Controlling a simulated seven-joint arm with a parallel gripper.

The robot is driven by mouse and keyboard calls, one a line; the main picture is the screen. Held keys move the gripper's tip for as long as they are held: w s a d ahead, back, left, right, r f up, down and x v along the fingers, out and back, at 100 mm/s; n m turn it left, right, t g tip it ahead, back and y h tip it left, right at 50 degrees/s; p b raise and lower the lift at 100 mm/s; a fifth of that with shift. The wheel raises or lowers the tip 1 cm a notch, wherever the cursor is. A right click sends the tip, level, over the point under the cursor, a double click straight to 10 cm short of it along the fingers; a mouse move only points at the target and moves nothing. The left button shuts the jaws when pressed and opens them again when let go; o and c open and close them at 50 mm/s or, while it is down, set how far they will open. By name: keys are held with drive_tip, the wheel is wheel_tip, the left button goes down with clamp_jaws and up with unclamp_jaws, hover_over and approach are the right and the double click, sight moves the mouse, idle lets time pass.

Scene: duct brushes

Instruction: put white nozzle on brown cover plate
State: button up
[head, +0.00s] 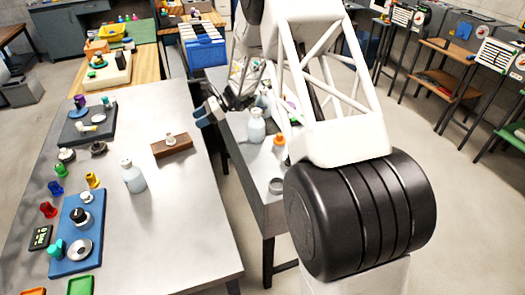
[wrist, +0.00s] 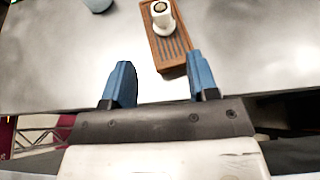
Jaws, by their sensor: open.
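The brown cover plate (head: 183,147) lies on the near grey table, close to its right edge. A white nozzle (head: 170,138) stands upright on the plate. In the wrist view the white nozzle (wrist: 162,15) is on the far part of the slotted brown plate (wrist: 172,59), with nothing gripping it. My gripper (wrist: 158,78) is open and empty, its blue fingers apart and short of the plate. In the head view my gripper (head: 207,112) is beyond the table's right edge, to the right of the plate.
A white bottle (head: 134,178) stands left of and nearer than the plate. A blue tray (head: 70,262) and a dark tray (head: 72,135) hold parts at the left. Several coloured nozzles lie between them. Another table with bottles (head: 256,128) is at the right.

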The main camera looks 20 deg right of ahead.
drive_tip(key=s+d+r+n+g+h, duration=0.1)
drive_tip(key=s+r+n+h, duration=0.25)
drive_tip(key=s+r, duration=0.7)
drive_tip(key=s+d+r+n+h, duration=0.1)
drive_tip(key=s+r+n+h, duration=0.35)
drive_tip(key=s, duration=0.85)
drive_tip(key=s+d+r+n+t+h, duration=0.1)
drive_tip(key=s+d+r+n+h, duration=0.1)
drive_tip(key=s, duration=0.8)
drive_tip(key=s+d+r+n+t+h, duration=0.1)
drive_tip(key=s+d+r+n, duration=0.1)
drive_tip(key=s, duration=0.8)
drive_tip(key=s+d+r+n+t+h, duration=0.1)
drive_tip(key=s+d+n, duration=0.3)
drive_tip(key=s, duration=0.6)
drive_tip(key=shift+s+d+r+n+t+h, duration=0.3)
drive_tip(key=shift+s+r+n+h, duration=0.1)
drive_tip(key=shift+r+n+h, duration=0.45)
